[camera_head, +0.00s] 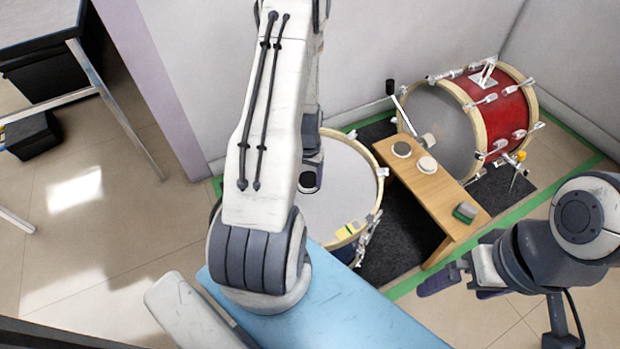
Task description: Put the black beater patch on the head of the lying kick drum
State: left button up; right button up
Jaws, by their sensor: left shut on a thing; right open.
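The lying kick drum (350,185) has its pale head facing up and a wooden hoop; my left arm covers much of its left side. My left gripper (311,172) is over the head, shut on the black beater patch (309,182), a small dark disc. Whether the patch touches the head or is just above it I cannot tell. My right gripper (455,286) is open and empty at the lower right, beyond the bench's front end.
A wooden bench (425,185) right of the drum holds a dark disc (401,149), a white disc (427,165) and a green-grey block (465,212). A red drum (505,115) stands behind it on a dark mat (395,245). A blue surface (350,305) is in front.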

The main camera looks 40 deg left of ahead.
pick_arm(q)
jog(key=shift+r, duration=0.1)
jog(key=shift+f, duration=0.65)
jog(key=o, duration=1.3)
jog(key=shift+r, duration=0.1)
notch_tip(320, 180, up, 13)
jog(key=p, duration=0.6)
jog(key=shift+r, duration=0.1)
